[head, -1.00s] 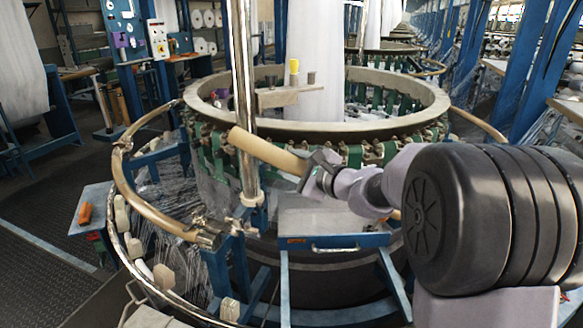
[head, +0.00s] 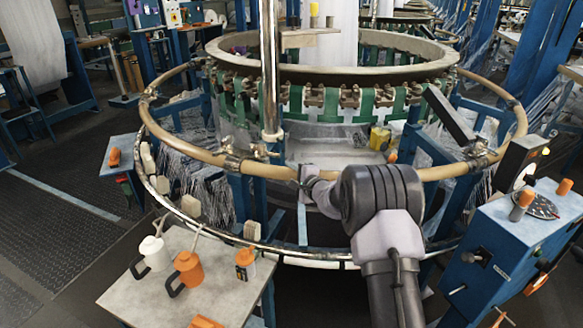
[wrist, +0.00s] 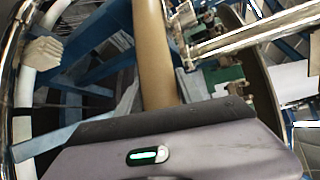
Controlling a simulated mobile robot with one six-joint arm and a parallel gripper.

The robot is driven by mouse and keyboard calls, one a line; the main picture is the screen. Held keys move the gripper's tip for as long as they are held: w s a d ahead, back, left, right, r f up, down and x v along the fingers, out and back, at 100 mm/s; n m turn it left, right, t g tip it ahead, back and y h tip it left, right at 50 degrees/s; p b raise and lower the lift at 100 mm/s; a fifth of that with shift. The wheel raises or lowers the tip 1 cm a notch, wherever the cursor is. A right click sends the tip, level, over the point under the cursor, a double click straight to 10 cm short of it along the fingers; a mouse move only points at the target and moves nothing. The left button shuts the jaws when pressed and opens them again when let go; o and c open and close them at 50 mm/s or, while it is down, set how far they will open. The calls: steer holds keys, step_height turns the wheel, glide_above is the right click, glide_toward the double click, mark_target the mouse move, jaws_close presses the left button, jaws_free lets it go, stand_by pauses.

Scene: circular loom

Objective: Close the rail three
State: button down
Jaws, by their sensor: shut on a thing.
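The tan front rail section (head: 268,172) lies level along the front of the loom's rail ring. Its left end meets the left rail section (head: 185,146) at a metal joint near the upright pole, with no clear gap visible. Its right part (head: 432,172) runs to a joint at the right; my arm hides the stretch between. My gripper (head: 306,184) is shut on the front rail section, left of its middle. In the wrist view the tan rail (wrist: 154,55) runs away from my gripper; the fingertips are hidden.
A table (head: 120,290) with oil cans (head: 187,268) stands at front left. A blue control box (head: 500,255) stands at the right, near my arm. A shiny upright pole (head: 269,70) rises close left of my gripper. A dark bar (head: 449,116) slants above the right rail.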

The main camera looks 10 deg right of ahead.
steer(key=shift+s+f, duration=0.15)
steer(key=shift+f, duration=0.55)
steer(key=c, duration=0.8)
jaws_free()
steer(key=shift+f, duration=0.1)
steer(key=shift+o, duration=0.2)
steer(key=shift+r, duration=0.3)
steer(key=shift+d, duration=0.1)
steer(key=p+v, duration=0.4)
steer(key=v, duration=1.3)
steer(key=shift+s+r, duration=0.1)
